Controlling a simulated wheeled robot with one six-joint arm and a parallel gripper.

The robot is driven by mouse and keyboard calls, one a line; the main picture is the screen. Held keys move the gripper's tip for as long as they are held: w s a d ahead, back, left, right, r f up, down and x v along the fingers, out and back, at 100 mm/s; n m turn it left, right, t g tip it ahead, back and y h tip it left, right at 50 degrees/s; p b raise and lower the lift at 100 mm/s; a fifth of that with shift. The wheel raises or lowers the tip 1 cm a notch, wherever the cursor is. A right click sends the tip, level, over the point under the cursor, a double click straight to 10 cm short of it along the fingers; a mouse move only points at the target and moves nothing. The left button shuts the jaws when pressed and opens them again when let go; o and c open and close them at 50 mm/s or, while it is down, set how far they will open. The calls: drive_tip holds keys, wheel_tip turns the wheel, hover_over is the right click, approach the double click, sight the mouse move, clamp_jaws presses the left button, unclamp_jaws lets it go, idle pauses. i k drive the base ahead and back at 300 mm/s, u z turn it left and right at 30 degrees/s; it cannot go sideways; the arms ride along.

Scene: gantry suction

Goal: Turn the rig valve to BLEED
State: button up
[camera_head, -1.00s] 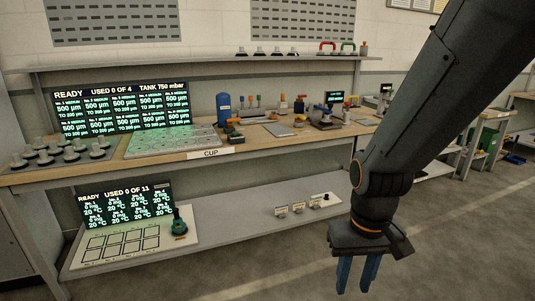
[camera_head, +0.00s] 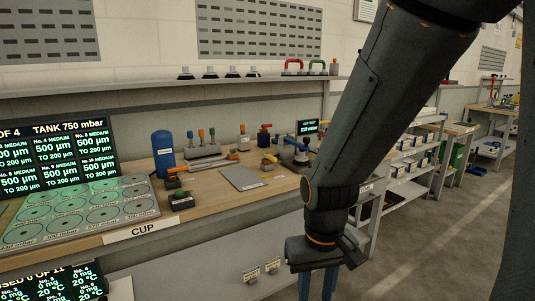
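A red-topped dark fitting (camera_head: 264,135) stands behind. Which of these is the rig valve I cannot tell; no BLEED mark is legible. My gripper (camera_head: 317,285) hangs low in front of the bench, its two blue fingers apart, with nothing seen between them. The fingertips run to the bottom picture edge. It is away from the bench equipment.
A grey flat plate (camera_head: 243,178) lies mid-bench. A shelf (camera_head: 215,82) runs above. The floor (camera_head: 430,240) at right is open.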

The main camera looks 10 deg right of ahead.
sight(270, 156)
drive_tip(key=z, duration=1.95)
drive_tip(key=i, duration=0.5)
drive_tip(key=u, duration=2.1)
drive_tip(key=k, duration=0.4)
drive_tip(key=u, duration=0.25)
drive_tip(key=i, duration=0.85)
drive_tip(key=z, duration=0.35)
